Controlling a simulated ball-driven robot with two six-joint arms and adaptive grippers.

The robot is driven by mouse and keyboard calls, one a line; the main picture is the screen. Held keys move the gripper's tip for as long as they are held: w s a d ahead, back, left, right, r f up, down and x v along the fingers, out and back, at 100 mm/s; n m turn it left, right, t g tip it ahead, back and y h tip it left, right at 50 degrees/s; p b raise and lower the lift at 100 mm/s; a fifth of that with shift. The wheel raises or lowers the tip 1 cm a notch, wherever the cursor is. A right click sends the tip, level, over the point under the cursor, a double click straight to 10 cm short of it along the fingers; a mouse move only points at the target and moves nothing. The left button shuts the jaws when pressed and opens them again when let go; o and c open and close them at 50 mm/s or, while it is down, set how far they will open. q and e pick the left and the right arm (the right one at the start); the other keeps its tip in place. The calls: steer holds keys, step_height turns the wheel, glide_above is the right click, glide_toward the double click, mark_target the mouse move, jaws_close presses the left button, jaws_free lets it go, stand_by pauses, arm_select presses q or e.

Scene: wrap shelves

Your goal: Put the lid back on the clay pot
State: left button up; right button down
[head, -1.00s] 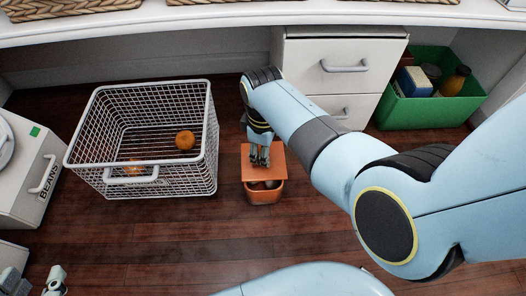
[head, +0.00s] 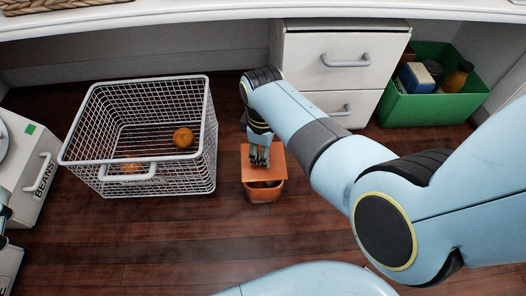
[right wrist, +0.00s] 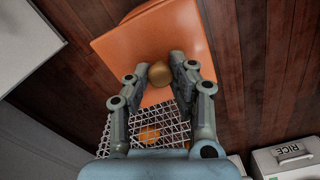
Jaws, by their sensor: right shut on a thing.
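The clay pot (head: 264,196) is a small orange pot standing on the wood floor right of the wire basket. Its square orange lid (head: 277,165) is above it, with a dark gap showing at the near side, so the lid looks tilted or shifted rather than flush. My right gripper (head: 259,162) is over the lid, shut on its round brown knob (right wrist: 160,74). The right wrist view shows the lid's flat top (right wrist: 115,52) with the pot's curved orange edge beyond it. Only a sliver of what looks like my left gripper (head: 4,215) shows at the left edge; its fingers are not clear.
A white wire basket (head: 205,165) with orange fruit stands left of the pot. White drawers (head: 325,80) and a green crate (head: 425,110) with groceries are behind right. A white BEANS bin (head: 25,150) is far left. The floor in front is clear.

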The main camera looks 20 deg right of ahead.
steer(key=shift+f+b, duration=0.35)
steer(key=shift+f, duration=0.05)
steer(key=shift+f+b, duration=0.35)
steer(key=shift+b, duration=0.05)
steer(key=shift+f+b, duration=0.35)
steer(key=shift+f, duration=0.45)
arm_select(q)
step_height(320, 180, up, 15)
steer(key=w+d+m+t+h, duration=0.1)
steer(key=m+t+h, duration=0.1)
steer(key=t+h, duration=0.2)
steer(key=shift+w+d+r+m+t, duration=0.2)
steer(key=shift+w+d+m+t, duration=0.2)
steer(key=shift+t, duration=1.1)
arm_select(e)
steer(key=shift+f, duration=0.2)
arm_select(q)
steer(key=shift+f, duration=0.2)
steer(key=shift+r+p, duration=0.75)
steer(key=shift+r, duration=0.45)
arm_select(e)
steer(key=shift+f, duration=0.5)
steer(key=c, duration=0.6)
jaws_free()
